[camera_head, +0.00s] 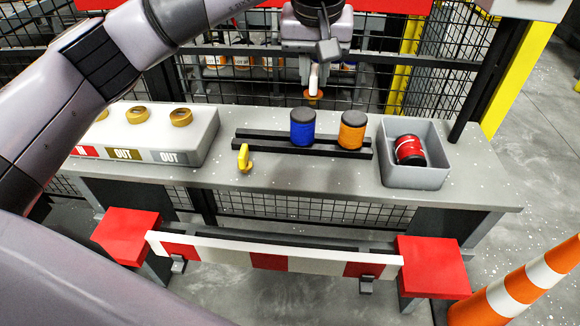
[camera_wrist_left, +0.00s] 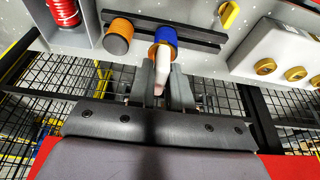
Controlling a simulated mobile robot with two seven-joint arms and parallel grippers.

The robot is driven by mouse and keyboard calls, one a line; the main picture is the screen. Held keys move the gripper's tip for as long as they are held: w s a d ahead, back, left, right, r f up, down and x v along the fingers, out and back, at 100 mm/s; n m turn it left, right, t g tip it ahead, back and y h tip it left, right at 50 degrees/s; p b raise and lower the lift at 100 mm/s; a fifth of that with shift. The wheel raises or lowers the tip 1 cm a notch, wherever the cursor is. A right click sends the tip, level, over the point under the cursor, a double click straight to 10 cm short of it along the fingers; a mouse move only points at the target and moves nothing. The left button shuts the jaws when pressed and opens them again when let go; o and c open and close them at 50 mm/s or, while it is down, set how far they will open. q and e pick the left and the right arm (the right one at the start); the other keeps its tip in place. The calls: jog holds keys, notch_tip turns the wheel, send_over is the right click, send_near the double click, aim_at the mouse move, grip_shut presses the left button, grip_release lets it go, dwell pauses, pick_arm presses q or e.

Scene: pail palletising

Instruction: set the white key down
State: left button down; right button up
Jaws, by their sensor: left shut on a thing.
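The white key (camera_head: 314,78) is in my left gripper (camera_head: 312,72), held upright above the far side of the grey bench behind the blue spool. An orange-brown part shows at its lower end. In the left wrist view the white key (camera_wrist_left: 164,70) shows between the two grey fingers (camera_wrist_left: 162,84), which are shut on it; it overlaps the blue spool there. A key panel (camera_head: 190,138) stands on the bench at left, with brass ring sockets (camera_head: 181,117) and OUT labels on its front. A yellow key (camera_head: 244,158) stands on the bench right of it. My right gripper is not in view.
A blue spool (camera_head: 303,127) and an orange spool (camera_head: 352,130) stand on dark rails. A grey bin (camera_head: 415,178) at right holds a red spool (camera_head: 408,150). Mesh fencing stands behind. Clear bench (camera_head: 310,176) lies before the rails. A red-white barrier (camera_head: 270,262) stands in front.

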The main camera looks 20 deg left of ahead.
pick_arm(q)
notch_tip(320, 180, down, 18)
jog(key=shift+f+p, duration=0.25)
jog(key=shift+p, duration=0.15)
jog(key=shift+f, duration=0.3)
jog(key=shift+f, duration=0.2)
jog(key=c, duration=1.1)
grip_release()
jog(key=shift+r, duration=0.1)
jog(key=shift+o, duration=0.2)
